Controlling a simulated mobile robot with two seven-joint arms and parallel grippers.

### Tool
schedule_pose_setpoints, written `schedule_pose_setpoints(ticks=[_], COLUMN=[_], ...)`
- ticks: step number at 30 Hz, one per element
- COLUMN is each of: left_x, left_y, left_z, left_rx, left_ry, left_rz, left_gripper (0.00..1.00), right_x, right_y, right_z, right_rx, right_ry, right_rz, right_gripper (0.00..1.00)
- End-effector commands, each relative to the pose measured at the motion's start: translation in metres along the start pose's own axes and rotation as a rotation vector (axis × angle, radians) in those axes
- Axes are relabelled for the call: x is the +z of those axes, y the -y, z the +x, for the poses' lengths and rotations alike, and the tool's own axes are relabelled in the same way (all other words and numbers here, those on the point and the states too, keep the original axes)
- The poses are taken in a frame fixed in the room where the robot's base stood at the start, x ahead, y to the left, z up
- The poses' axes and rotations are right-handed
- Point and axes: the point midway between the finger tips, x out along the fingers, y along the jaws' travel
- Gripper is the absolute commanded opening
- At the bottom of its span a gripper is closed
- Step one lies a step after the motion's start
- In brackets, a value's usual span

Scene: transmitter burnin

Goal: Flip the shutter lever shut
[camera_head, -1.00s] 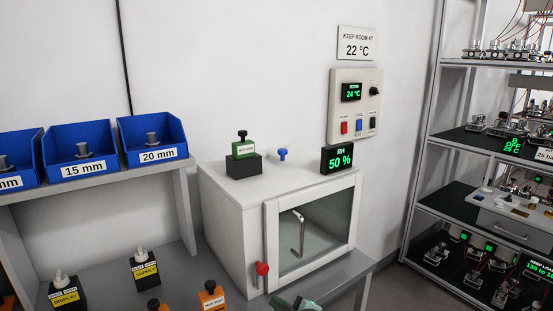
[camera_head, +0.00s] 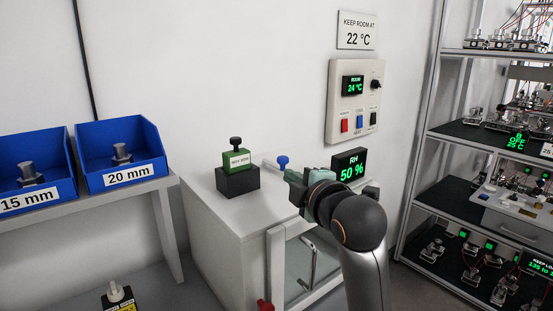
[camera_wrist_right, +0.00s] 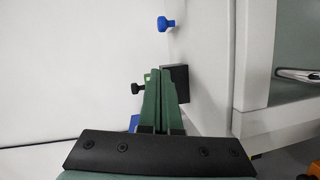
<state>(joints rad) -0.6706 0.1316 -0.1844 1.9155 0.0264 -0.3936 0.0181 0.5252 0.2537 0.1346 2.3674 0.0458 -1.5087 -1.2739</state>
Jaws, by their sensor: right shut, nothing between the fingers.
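A small blue-knobbed lever (camera_head: 282,163) stands on top of the white cabinet (camera_head: 205,235), near its back edge. It also shows in the right wrist view (camera_wrist_right: 166,23), ahead of the fingers. A red-tipped handle (camera_head: 265,304) is at the cabinet door's left side, cut by the bottom edge. No label tells which one is the shutter lever. My right gripper (camera_head: 291,177) is over the cabinet top, just in front of and right of the blue knob. In the wrist view its green fingers (camera_wrist_right: 159,72) are together and empty, apart from the blue knob. My left gripper is not in view.
A black box with a green knobbed block (camera_head: 237,170) stands left of the blue knob. The RH display (camera_head: 349,166) stands just behind my right gripper. Blue bins (camera_head: 120,155) are on a shelf at left. A rack (camera_head: 470,140) stands at right.

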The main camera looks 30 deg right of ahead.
Motion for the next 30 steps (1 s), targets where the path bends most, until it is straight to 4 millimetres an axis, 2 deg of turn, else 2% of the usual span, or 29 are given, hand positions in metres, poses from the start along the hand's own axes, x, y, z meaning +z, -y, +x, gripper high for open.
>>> schedule_pose_setpoints(ticks=[14, 20, 30], left_x=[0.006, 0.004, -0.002], left_y=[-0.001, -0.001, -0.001], left_z=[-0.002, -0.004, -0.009], left_rx=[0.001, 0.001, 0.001], left_ry=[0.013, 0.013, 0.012], left_rz=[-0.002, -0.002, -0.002], left_gripper=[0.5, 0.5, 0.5], right_x=[0.0, 0.0, 0.0], right_y=[-0.001, -0.001, -0.002], right_z=[0.004, 0.03, 0.091], right_rx=[0.001, -0.002, -0.001], right_ry=[0.0, 0.001, 0.0], right_rz=[0.001, 0.003, 0.003], right_gripper=[0.0, 0.0, 0.0])
